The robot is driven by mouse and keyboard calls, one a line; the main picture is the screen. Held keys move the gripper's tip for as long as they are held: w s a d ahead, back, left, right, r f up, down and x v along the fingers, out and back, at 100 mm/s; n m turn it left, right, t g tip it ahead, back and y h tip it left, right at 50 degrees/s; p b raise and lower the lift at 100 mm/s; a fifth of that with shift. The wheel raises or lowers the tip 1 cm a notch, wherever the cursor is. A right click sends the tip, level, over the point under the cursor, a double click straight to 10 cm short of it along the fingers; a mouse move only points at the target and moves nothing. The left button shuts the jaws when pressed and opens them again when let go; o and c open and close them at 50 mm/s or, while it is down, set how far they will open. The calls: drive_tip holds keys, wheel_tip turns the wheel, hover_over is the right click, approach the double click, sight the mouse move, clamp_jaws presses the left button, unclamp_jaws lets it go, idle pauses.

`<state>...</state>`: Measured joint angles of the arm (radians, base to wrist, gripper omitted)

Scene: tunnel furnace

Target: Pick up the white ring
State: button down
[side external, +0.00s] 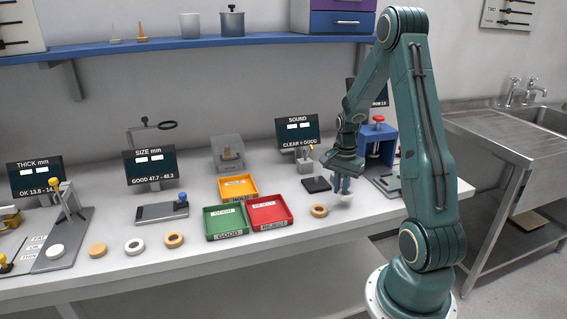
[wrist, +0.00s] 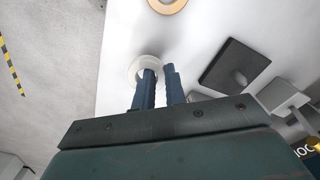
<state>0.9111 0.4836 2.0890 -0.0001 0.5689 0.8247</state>
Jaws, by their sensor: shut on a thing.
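A white ring (wrist: 150,60) is at the tips of my gripper (wrist: 160,74) in the wrist view. One blue finger overlaps the ring's opening and the other is to the right, with the ring's wall between them. The fingers are shut on the ring and partly hide it. In the side view my gripper (side external: 341,187) points down near the table's front edge, with the white ring (side external: 346,198) just beneath it. I cannot tell whether the ring touches the table.
A tan ring (side external: 319,211) lies just left of my gripper. Green (side external: 226,221), red (side external: 269,212) and yellow (side external: 237,187) trays stand further left. A dark square pad (side external: 317,184) and a blue press-like device (side external: 377,144) are close by. Several other rings lie along the front left.

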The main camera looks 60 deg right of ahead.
wheel_tip(320, 180, up, 17)
idle(0.4)
